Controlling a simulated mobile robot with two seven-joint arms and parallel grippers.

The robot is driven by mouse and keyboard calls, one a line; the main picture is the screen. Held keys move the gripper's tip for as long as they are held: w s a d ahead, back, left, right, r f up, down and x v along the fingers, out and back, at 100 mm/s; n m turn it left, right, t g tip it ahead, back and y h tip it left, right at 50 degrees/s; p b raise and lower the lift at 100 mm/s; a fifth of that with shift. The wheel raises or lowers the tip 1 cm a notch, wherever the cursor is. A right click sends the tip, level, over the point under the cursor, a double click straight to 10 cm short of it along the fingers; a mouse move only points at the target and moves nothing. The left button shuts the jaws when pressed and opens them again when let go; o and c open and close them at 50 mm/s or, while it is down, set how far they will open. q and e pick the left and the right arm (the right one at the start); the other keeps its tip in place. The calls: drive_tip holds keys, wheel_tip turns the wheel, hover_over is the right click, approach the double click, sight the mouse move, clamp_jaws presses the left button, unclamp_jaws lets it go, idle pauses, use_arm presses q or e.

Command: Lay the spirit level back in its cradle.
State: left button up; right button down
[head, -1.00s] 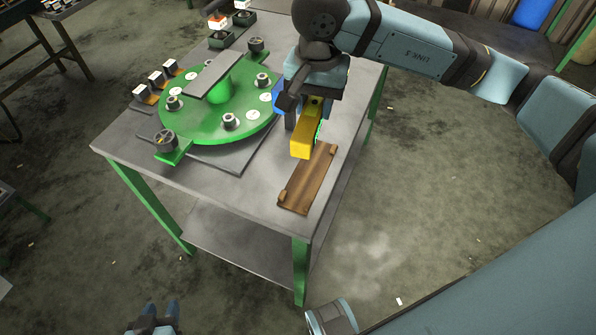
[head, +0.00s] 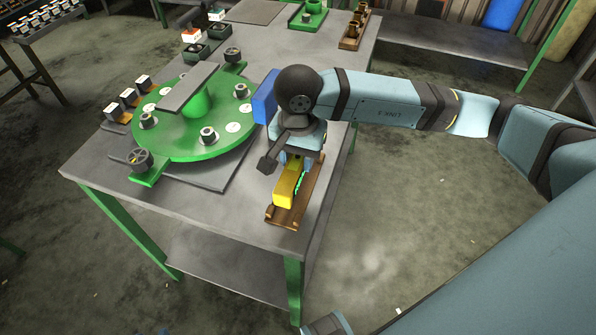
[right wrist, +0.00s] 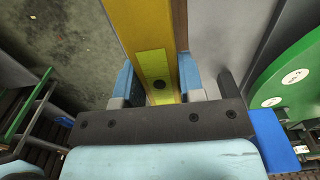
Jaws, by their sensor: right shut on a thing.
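The yellow spirit level (head: 284,192) is in my right gripper (head: 296,160), lined up lengthwise over the brown wooden cradle (head: 299,212). Its near end lies close to the cradle's near end. I cannot tell whether it touches the cradle's bed. My gripper and wrist hide its far part. In the right wrist view the level (right wrist: 143,25) runs between the two blue fingers (right wrist: 160,85), and a strip of the cradle (right wrist: 180,22) shows along its right side. My left gripper does not show clearly.
A green round turntable (head: 180,150) with several fittings stands left of the cradle on the grey table (head: 225,222). A blue block (head: 264,97) is close to my right wrist. The table's right edge runs close by the cradle. Small parts stand farther back.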

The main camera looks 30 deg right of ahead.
sight(298, 157)
drive_tip(key=shift+f, duration=2.35)
drive_tip(key=shift+f+b, duration=0.2)
drive_tip(key=shift+b, duration=0.15)
drive_tip(key=c, duration=0.7)
unclamp_jaws()
drive_tip(key=shift+c, duration=0.2)
drive_tip(key=shift+r, duration=0.2)
wheel_tip(298, 157, up, 12)
drive_tip(key=shift+p, duration=0.45)
drive_tip(key=shift+s, duration=0.1)
